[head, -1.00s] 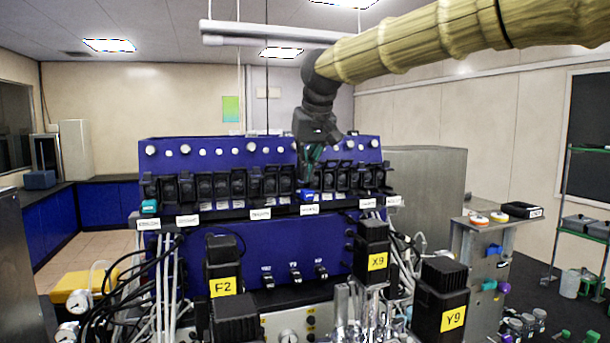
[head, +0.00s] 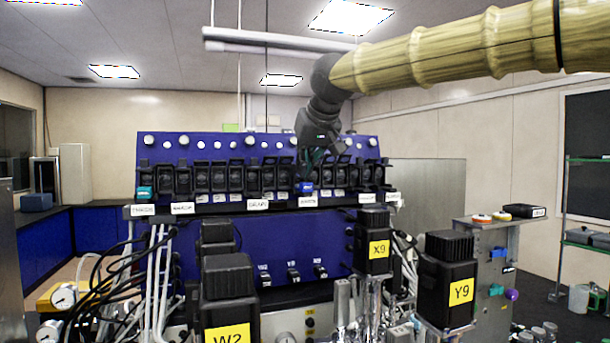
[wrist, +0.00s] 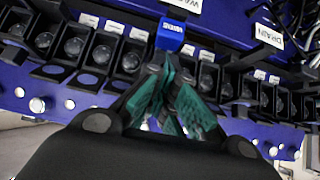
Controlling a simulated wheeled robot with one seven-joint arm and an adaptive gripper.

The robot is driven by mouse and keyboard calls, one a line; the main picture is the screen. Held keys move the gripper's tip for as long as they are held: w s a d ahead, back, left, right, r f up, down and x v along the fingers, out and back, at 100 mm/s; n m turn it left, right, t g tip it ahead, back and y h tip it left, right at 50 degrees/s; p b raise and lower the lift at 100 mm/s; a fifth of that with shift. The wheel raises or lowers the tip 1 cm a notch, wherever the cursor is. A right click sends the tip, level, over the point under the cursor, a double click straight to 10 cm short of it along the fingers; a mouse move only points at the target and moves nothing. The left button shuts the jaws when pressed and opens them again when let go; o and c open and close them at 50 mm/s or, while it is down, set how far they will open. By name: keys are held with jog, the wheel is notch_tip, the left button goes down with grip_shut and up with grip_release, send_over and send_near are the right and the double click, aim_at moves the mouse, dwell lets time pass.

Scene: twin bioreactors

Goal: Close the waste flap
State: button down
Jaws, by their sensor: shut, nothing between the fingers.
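My gripper (head: 313,158) is shut and empty, its teal fingers together in front of the row of black flaps on the blue panel. A small blue block (head: 306,187) with white lettering sits just below the fingertips, above a white label (head: 308,201). In the wrist view, the gripper (wrist: 172,68) points at this blue block (wrist: 170,34), with a small apparent gap. A label beginning "WA" (wrist: 188,5) is beside the block, cut off by the frame edge. The waste flap itself is not clearly visible; my fingers cover part of the row there.
Black flaps with round windows (wrist: 74,47) stand on both sides of my gripper. The DRAIN label (head: 258,205) is left of the blue block. Black motor units marked X9 (head: 374,250) and Y9 (head: 448,280) stand in front, with cables and tubes around.

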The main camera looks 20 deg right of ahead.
jog(key=shift+f+b, duration=0.35)
jog(key=shift+b, duration=0.2)
jog(key=c, duration=1.4)
grip_release()
jog(key=shift+d, duration=0.1)
jog(key=shift+c, duration=0.2)
jog(key=shift+w, duration=0.3)
jog(key=shift+r, duration=0.1)
jog(key=shift+s+r, duration=0.1)
jog(key=v, duration=1.1)
jog(key=shift+s, duration=0.5)
jog(key=shift+r, duration=0.1)
